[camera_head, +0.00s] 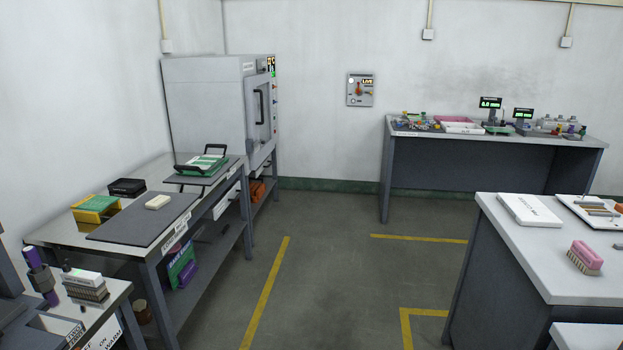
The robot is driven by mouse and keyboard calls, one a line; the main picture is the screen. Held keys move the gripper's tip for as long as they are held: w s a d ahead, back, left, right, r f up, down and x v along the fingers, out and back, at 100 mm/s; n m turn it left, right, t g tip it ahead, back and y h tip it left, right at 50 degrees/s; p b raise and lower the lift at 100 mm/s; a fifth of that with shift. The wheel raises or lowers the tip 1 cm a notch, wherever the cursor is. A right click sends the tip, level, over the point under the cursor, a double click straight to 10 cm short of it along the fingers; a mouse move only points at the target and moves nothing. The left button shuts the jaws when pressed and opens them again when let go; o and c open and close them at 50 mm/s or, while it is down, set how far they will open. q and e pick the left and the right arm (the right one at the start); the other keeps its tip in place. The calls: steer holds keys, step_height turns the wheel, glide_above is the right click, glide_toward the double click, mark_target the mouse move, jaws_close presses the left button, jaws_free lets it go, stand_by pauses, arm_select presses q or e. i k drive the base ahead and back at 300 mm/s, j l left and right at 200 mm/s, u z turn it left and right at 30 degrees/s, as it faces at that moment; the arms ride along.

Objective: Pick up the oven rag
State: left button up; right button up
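I cannot make out anything that is surely the oven rag. A grey box-shaped oven (210,100) with a dark door handle stands at the back left on a stand. A small orange-brown item (257,190) lies on the shelf under it, partly hidden by the bench in front; it is too small to tell whether it is cloth. Neither of my grippers shows in the view.
A long bench (130,255) with a dark mat, boxes and a green tray (201,165) runs along the left wall. A back table (480,140) holds small parts. A right table (540,250) holds a pink brush (585,258). The floor (330,270) between is clear.

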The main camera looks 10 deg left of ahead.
mark_target(158, 201)
steer(key=i+u, duration=0.2)
steer(key=i, duration=0.45)
steer(key=i+u, duration=0.2)
steer(key=i, duration=0.4)
steer(key=i+l+u, duration=0.2)
steer(key=i, duration=0.45)
